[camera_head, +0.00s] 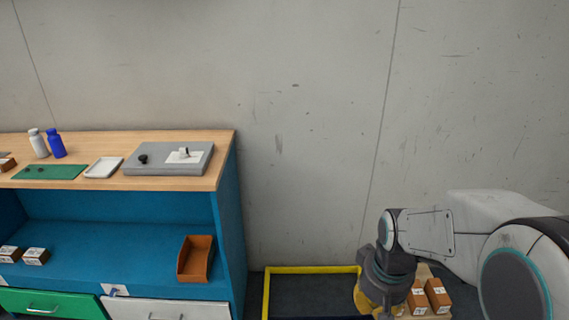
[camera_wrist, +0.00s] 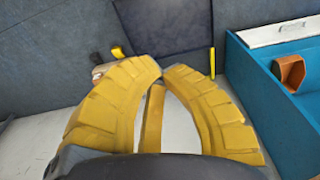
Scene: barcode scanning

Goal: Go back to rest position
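My gripper (camera_wrist: 163,68) has yellow fingers on a dark body. In the wrist view the fingertips lean close together with a narrow gap, and I see no object between them. In the head view my gripper (camera_head: 380,303) hangs at the lower right, pointing down, in front of small brown boxes. Its fingertips are cut off by the bottom edge there. How far it is open is unclear.
A blue cabinet (camera_head: 227,230) with a wooden top stands at the left. It carries white (camera_head: 39,144) and blue (camera_head: 56,144) bottles, a white tray (camera_head: 103,167) and a grey board (camera_head: 140,170). An orange bin (camera_head: 196,260) sits on its shelf. Yellow floor edging (camera_head: 312,269) lies beside it.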

